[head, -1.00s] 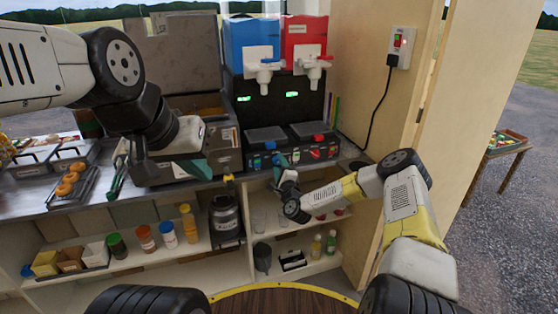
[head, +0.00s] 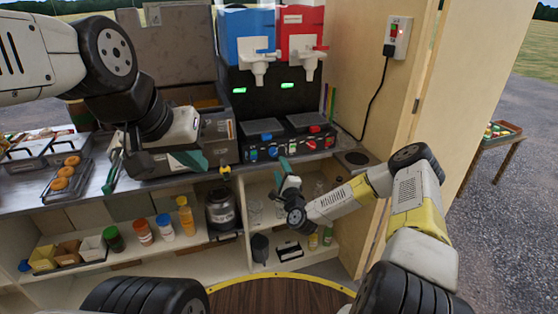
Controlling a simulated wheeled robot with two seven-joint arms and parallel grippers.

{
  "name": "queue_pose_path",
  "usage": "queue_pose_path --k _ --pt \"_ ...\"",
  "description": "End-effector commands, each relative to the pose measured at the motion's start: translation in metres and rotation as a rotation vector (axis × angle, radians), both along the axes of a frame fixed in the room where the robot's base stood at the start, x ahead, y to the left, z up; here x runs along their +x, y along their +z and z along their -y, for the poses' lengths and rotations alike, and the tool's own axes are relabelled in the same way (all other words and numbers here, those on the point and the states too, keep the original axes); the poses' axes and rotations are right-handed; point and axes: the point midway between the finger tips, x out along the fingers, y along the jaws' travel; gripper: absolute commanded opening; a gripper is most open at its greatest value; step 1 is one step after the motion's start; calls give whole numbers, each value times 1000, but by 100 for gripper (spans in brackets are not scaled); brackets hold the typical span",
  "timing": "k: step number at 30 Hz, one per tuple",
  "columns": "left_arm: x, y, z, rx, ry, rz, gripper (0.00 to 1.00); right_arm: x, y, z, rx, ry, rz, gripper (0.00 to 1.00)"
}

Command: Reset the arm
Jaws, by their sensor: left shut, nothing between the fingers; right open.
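My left gripper (head: 189,159) is at the end of the arm that comes in from the upper left. A teal fingertip shows over the grey machine (head: 218,140) on the counter; the rest of the jaw is largely hidden by the wrist. It is shut and empty. My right gripper (head: 284,170) is in front of the shelf opening, just below the counter's front edge and under the dispenser controls. It is open and empty, with its teal finger tilted up. My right arm (head: 345,200) bends in from the right.
A blue dispenser (head: 246,35) and a red dispenser (head: 300,30) stand behind the control panel (head: 290,143). A doughnut tray (head: 62,181) is on the counter at left. Bottles, small boxes and a dark jar (head: 222,212) fill the shelf below. A wooden wall (head: 372,95) is at right.

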Motion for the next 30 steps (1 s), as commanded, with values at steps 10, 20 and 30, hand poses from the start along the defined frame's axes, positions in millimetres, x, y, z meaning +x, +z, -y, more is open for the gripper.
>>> queue_pose_path --k 10,20,30 --pt "0 0 0 0 0 0 0 4 23 -16 -199 113 -10 53" --pt "0 0 0 0 0 0 0 -15 80 -20 -812 364 -81 53" --pt "0 0 0 0 0 0 0 -74 162 33 -1327 481 -201 53"
